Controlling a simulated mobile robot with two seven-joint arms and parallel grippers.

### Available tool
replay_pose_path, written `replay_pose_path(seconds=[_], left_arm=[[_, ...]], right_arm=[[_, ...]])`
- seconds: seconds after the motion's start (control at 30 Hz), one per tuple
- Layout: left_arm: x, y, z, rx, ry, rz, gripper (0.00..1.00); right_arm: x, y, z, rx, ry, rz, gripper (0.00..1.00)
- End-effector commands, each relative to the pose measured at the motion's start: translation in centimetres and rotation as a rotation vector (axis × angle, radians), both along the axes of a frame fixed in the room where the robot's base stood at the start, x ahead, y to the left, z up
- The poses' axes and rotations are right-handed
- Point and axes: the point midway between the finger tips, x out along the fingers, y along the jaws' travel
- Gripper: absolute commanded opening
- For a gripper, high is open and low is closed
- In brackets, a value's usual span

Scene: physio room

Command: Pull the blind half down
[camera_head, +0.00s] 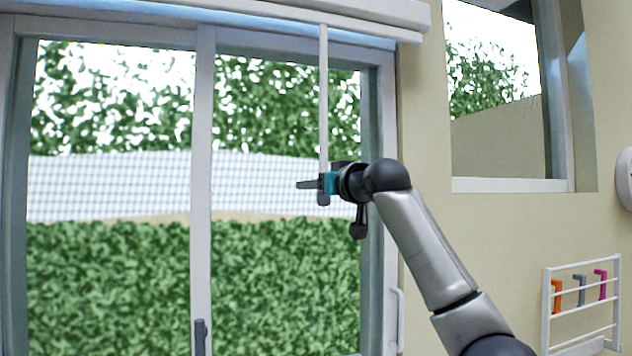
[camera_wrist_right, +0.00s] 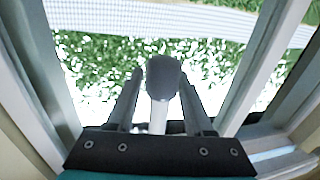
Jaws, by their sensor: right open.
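The blind is rolled up in a white housing (camera_head: 385,12) above the window, with only a narrow pale blue strip (camera_head: 250,20) showing below it. A thin white pull rod (camera_head: 323,95) hangs from the housing and ends in a dark grey handle (camera_head: 323,199). My right gripper (camera_head: 308,185) is at the handle, fingers pointing left. In the right wrist view the grey handle (camera_wrist_right: 163,76) stands between the two open fingers of my right gripper (camera_wrist_right: 160,92), with a visible gap on each side. My left gripper is not in view.
The sliding glass door (camera_head: 202,130) fills the left, with a dark handle (camera_head: 200,338) low on its middle frame. A smaller window (camera_head: 515,185) is at the upper right. A white wall rack (camera_head: 583,310) with coloured items is at the lower right.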

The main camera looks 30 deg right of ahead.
Motion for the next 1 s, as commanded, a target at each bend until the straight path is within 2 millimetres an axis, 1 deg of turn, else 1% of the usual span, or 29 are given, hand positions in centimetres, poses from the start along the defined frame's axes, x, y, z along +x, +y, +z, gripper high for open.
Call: replay_pose_path(seconds=[0.23,0.6,0.7,1.0], left_arm=[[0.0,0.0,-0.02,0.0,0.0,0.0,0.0],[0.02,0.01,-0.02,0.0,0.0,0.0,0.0],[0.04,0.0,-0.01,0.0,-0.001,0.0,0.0],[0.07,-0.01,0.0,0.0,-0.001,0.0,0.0]], right_arm=[[0.03,0.02,-0.01,0.0,0.0,0.0,0.51],[0.0,0.01,0.01,0.0,0.0,0.0,0.09],[0.0,0.01,0.01,0.0,0.0,0.0,0.0],[-0.01,0.0,0.01,0.0,0.0,0.0,0.0]])
